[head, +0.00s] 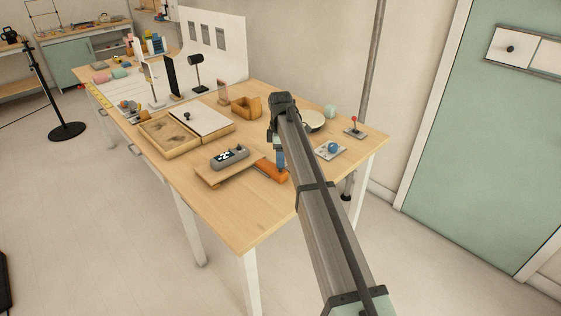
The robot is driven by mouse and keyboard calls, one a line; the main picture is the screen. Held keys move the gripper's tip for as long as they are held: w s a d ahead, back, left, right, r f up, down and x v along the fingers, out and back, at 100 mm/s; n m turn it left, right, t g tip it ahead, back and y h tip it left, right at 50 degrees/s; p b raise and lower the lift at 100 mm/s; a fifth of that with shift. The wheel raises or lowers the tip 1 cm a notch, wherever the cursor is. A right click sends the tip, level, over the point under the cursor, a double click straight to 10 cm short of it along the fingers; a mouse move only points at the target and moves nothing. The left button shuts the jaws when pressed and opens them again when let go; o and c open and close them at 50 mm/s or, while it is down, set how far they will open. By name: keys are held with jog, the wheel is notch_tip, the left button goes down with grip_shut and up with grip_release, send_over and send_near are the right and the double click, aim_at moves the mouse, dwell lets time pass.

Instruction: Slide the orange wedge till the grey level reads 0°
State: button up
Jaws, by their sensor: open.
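The grey level (230,157) lies on a thin wooden board (208,179) on the table. Its small display is lit, but I cannot read the number for sure. The board looks tilted, its right end towards the orange wedge (272,174). The wedge lies at the board's right end; how far it reaches under the board I cannot tell. My gripper (280,162) points down just above or beside the wedge's far side, open, with its fingers partly hidden by my own arm. Whether it touches the wedge is not clear.
A shallow wooden tray (152,146) with a white panel stands behind the level. An orange-brown box (245,107) is farther back. Right of my arm are a plate with a blue ball (333,147) and a small red-knobbed lever (354,128). The table's front is clear.

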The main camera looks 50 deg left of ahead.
jog(key=shift+f, duration=1.25)
jog(key=shift+c, duration=0.5)
grip_shut()
